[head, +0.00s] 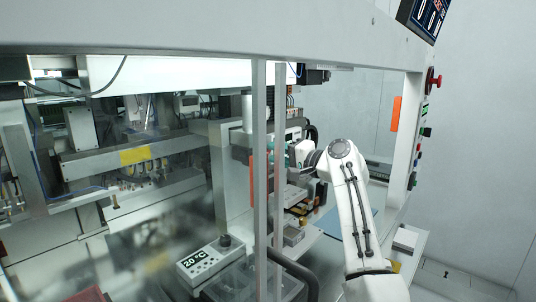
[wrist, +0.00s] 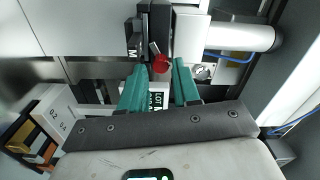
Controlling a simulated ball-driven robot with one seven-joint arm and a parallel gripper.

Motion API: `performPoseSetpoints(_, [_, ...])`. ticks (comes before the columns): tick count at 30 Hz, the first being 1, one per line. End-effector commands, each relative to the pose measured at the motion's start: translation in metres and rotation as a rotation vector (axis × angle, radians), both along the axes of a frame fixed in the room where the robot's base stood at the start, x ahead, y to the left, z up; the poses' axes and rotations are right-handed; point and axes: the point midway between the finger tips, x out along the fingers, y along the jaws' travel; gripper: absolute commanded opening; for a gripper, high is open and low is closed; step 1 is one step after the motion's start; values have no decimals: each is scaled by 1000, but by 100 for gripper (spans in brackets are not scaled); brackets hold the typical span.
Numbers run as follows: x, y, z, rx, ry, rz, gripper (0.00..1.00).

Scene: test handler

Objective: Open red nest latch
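In the wrist view, the red latch (wrist: 161,64) has a round red end with a short silver lever above it, in front of a dark upright block. My gripper (wrist: 159,70) has two teal fingers, which are spread apart. Their tips lie on either side of the red latch in the picture, with a visible gap at each side; depth to the latch is hard to judge. In the head view, my gripper (head: 291,155) reaches left into the machine, and its tips are partly hidden by the frame posts. The latch cannot be made out there.
Upright posts (head: 260,180) stand left of my arm. A temperature display box (head: 203,260) sits lower left.

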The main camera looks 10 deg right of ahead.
Motion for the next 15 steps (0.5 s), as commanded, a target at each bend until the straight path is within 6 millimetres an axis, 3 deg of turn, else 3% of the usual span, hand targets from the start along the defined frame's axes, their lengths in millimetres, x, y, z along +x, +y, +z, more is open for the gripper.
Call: performPoseSetpoints(15, [-27, -20, 0, -1, 0, 0, 31])
